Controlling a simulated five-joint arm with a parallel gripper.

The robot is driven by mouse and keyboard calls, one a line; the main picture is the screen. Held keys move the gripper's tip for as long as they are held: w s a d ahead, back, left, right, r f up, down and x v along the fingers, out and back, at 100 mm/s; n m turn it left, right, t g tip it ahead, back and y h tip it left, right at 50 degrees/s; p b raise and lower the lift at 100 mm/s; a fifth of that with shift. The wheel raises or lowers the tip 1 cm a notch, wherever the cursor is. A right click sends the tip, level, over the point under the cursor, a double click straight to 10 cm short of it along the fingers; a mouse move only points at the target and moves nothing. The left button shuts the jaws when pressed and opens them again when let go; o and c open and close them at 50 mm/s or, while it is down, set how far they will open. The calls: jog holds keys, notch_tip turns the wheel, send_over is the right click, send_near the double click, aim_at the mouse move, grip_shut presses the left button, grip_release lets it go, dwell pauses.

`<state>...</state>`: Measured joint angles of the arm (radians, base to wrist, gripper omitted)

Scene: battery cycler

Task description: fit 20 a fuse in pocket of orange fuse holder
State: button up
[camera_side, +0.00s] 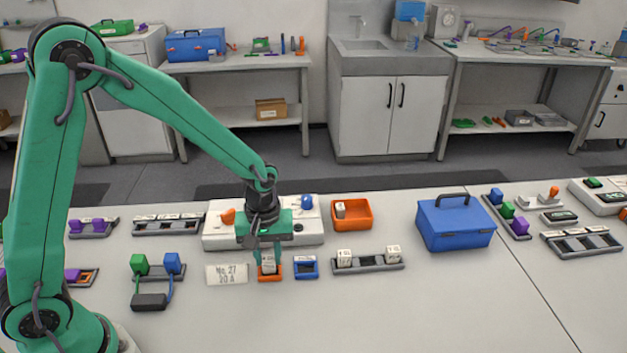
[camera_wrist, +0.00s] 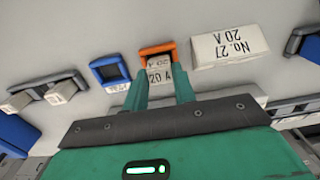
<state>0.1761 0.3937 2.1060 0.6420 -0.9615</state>
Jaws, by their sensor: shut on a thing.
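The 20 A fuse (camera_side: 268,262) is a small white block. My gripper (camera_side: 268,256) is shut on it from above, directly at the orange fuse holder (camera_side: 269,278). In the wrist view the fuse (camera_wrist: 159,74) is between the two green fingers, and its far end meets the opening of the orange fuse holder (camera_wrist: 155,49). The fuse's lower end appears to be inside the pocket, but I cannot tell how deep it sits. The fuse looks upright in the side view.
A blue holder (camera_side: 305,268) stands just right of the orange one. A "No. 27 20 A" label plate (camera_side: 227,274) lies to the left. A grey rack (camera_side: 368,265) with white fuses is further right. An orange bin (camera_side: 352,217) and a blue toolbox (camera_side: 455,226) stand behind. The front table is clear.

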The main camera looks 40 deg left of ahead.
jog(key=shift+f, duration=0.2)
jog(key=o, duration=1.1)
jog(key=shift+c, duration=0.2)
jog(key=shift+r, duration=0.15)
notch_tip(320, 180, up, 7)
jog(key=shift+r, duration=0.15)
jog(key=shift+s+a+r, duration=0.15)
jog(key=shift+r, duration=0.4)
jog(key=s+a+r+m+t, duration=0.2)
jog(key=s+a+r+m, duration=0.1)
jog(key=s+r, duration=0.3)
jog(key=s+a+r+m+t, duration=0.3)
jog(key=s+r+m, duration=0.3)
jog(key=s, duration=0.3)
jog(key=shift+a+r+t, duration=0.2)
jog(key=shift+r+t, duration=0.1)
jog(key=shift+r, duration=0.15)
